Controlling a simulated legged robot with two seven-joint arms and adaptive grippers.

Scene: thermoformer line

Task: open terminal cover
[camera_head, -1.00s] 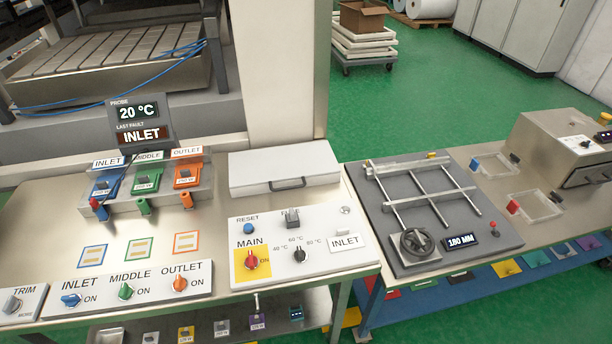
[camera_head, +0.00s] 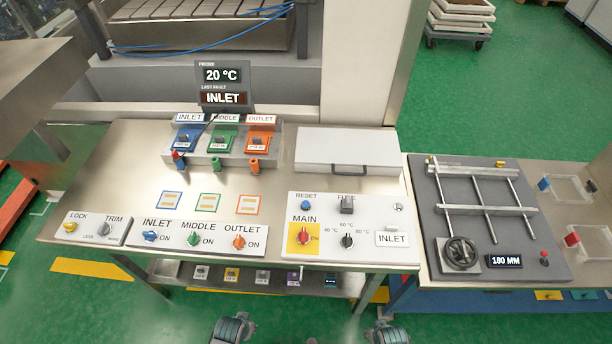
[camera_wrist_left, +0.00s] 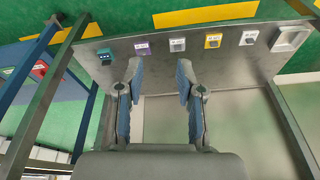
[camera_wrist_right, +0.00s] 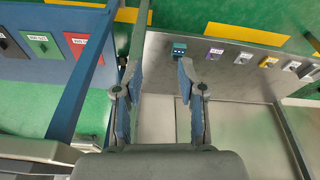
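A low white box with a flat lid (camera_head: 346,148) and a dark handle (camera_head: 363,169) on its front edge lies on the steel bench, right of the coloured terminal blocks. It is the likeliest terminal cover and looks shut; no label on it can be read. My left gripper (camera_wrist_left: 159,70) is open and empty, and its tips show at the bottom of the head view. My right gripper (camera_wrist_right: 158,72) is also open and empty. Both are low in front of the bench, well apart from the box. The wrist views look onto the lower shelf.
The INLET, MIDDLE and OUTLET blocks (camera_head: 218,142) stand left of the box. A switch panel (camera_head: 345,254) lies in front of it. A frame fixture with a handwheel (camera_head: 460,254) is to the right. The lower shelf (camera_wrist_left: 235,70) holds several small blocks.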

